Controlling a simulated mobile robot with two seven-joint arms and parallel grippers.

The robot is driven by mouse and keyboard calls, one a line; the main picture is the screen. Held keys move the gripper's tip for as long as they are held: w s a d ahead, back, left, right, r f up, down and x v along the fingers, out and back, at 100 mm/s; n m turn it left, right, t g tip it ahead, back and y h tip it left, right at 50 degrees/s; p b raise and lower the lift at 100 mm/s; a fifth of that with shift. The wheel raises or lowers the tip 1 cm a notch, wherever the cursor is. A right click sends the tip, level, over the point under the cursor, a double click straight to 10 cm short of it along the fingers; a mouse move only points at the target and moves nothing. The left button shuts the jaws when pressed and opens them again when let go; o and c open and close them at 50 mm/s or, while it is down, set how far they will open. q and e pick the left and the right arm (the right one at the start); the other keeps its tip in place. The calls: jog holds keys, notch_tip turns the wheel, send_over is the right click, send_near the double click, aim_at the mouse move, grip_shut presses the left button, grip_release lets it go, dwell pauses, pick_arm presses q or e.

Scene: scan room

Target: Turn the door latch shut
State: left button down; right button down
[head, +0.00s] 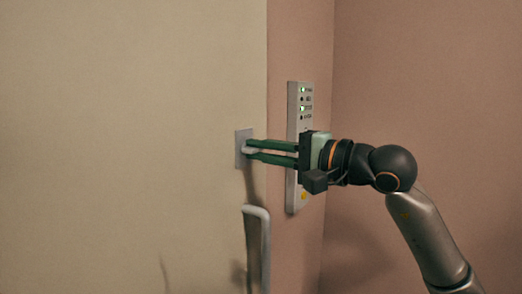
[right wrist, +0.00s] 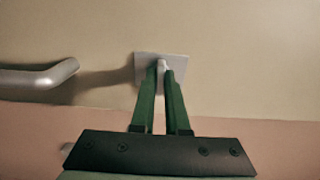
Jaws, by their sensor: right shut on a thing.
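The door latch is a small pale thumb-turn (head: 246,150) on a square grey plate (head: 243,134), set near the right edge of the cream door (head: 130,120). My right gripper (head: 250,150) reaches in from the right with its green fingers shut on the thumb-turn. In the right wrist view the fingertips (right wrist: 161,75) close on the thumb-turn (right wrist: 162,64), in front of the plate (right wrist: 182,62). The fingers hide much of the thumb-turn, so its exact angle is hard to tell. My left gripper is not in view.
A grey door handle (head: 263,245) stands out from the door below the latch; it also shows at the left in the right wrist view (right wrist: 40,78). A panel with green lights (head: 299,100) is on the pink wall (head: 420,80), close behind my right gripper.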

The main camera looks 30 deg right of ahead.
dwell(0.4)
jog(key=shift+m+b, duration=0.3)
jog(key=shift+m, duration=0.7)
jog(key=m, duration=0.3)
jog(key=shift+m+b, duration=0.3)
jog(key=shift+b, duration=0.05)
jog(key=m, duration=0.2)
jog(key=shift+m, duration=0.3)
jog(key=m+b, duration=0.1)
jog(key=m, duration=0.2)
jog(key=shift+m, duration=0.3)
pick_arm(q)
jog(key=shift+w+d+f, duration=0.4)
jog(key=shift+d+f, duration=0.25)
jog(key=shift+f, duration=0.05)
pick_arm(e)
jog(key=m, duration=0.6)
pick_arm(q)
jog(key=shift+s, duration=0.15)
pick_arm(e)
jog(key=c, duration=0.9)
grip_release()
